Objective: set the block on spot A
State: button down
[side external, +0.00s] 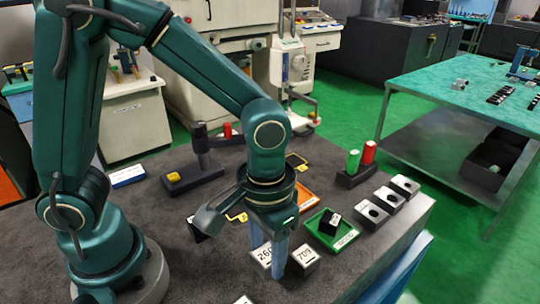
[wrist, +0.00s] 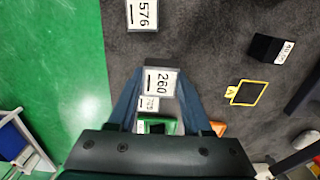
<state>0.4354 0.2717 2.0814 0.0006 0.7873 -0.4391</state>
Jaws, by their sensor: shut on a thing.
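My gripper (side external: 270,258) points down at the front of the dark bench, its blue fingers shut on a grey block with a white label reading 260 (side external: 262,256). In the wrist view this block (wrist: 160,82) sits between the fingertips. I cannot tell whether it touches the bench. A similar block marked 709 (side external: 304,260) stands close beside it. A yellow-outlined square (wrist: 247,92) lies empty on the bench in the wrist view. Another yellow outline (side external: 297,161) lies farther back in the side view.
A green tray (side external: 348,238) holds a black block (side external: 330,222). An orange tray (side external: 306,198) is behind it. Grey blocks with holes (side external: 388,200) line the right edge. A block marked 576 (wrist: 142,14) and a black block (wrist: 268,47) stand on the bench.

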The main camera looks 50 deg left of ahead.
jog(key=shift+w+a+r+m, duration=0.8)
jog(key=shift+a+r, duration=2.25)
jog(key=shift+a, duration=2.1)
jog(key=s+a+n, duration=0.1)
jog(key=s+a, duration=0.3)
jog(key=a, duration=1.3)
send_over(234, 207)
jog(key=shift+n, duration=0.3)
notch_tip(234, 207, down, 7)
jog(key=shift+w+r, duration=0.1)
jog(key=shift+f, duration=2)
jog(key=shift+c, duration=1.7)
grip_release()
jog(key=shift+f, duration=0.15)
